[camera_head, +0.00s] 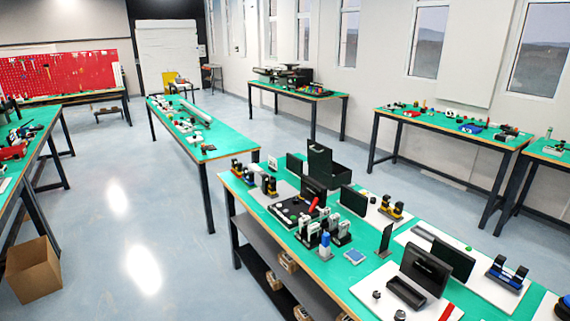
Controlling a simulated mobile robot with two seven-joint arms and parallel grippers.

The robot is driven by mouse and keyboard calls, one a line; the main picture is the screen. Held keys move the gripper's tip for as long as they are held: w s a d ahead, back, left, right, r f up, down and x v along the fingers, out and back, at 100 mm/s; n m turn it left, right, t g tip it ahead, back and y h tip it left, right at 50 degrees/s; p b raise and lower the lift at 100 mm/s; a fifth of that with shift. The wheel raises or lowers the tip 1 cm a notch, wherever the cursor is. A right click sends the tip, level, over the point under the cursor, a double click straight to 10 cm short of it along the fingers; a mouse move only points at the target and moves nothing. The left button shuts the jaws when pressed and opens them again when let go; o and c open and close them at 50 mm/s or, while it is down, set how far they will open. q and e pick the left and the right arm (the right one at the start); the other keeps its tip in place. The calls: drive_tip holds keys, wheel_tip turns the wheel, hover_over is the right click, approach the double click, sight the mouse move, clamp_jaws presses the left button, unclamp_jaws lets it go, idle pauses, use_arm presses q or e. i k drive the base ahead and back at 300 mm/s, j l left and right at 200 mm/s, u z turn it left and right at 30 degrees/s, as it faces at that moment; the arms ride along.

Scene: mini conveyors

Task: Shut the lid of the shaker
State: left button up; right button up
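I cannot tell for certain which thing is the shaker. On the near green-topped table, a large black box (342,179) stands open with its lid (320,160) raised at the back left. Closer to the front, a low black tray-like unit (405,292) has an upright dark panel (427,268) behind it. A black device (290,211) with round spots on top sits at the table's left part, with a dark upright panel (313,190) behind it. Neither of my grippers shows in this view.
The near table (357,276) is crowded with small devices and upright dark panels. A shelf with brown items (287,262) is under it. A cardboard box (33,270) stands on the floor at left. Other green-topped tables line the room. The grey floor (130,210) between them is open.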

sight(319, 156)
drive_tip(key=i+j+z, duration=0.35)
drive_tip(key=i+z, duration=0.15)
drive_tip(key=j+z, duration=0.1)
drive_tip(key=z, duration=0.35)
drive_tip(key=j+z, duration=0.15)
drive_tip(key=z, duration=0.3)
drive_tip(key=i+j+z, duration=0.1)
drive_tip(key=z, duration=0.3)
drive_tip(key=j+z, duration=0.35)
drive_tip(key=j, duration=0.15)
drive_tip(key=k+j+z, duration=0.2)
drive_tip(key=j+z, duration=0.2)
drive_tip(key=k+j+z, duration=0.1)
drive_tip(key=j, duration=0.25)
drive_tip(key=k+j+z, duration=0.1)
drive_tip(key=j, duration=0.3)
drive_tip(key=k+j+z, duration=0.1)
drive_tip(key=j, duration=0.25)
drive_tip(key=k, duration=0.05)
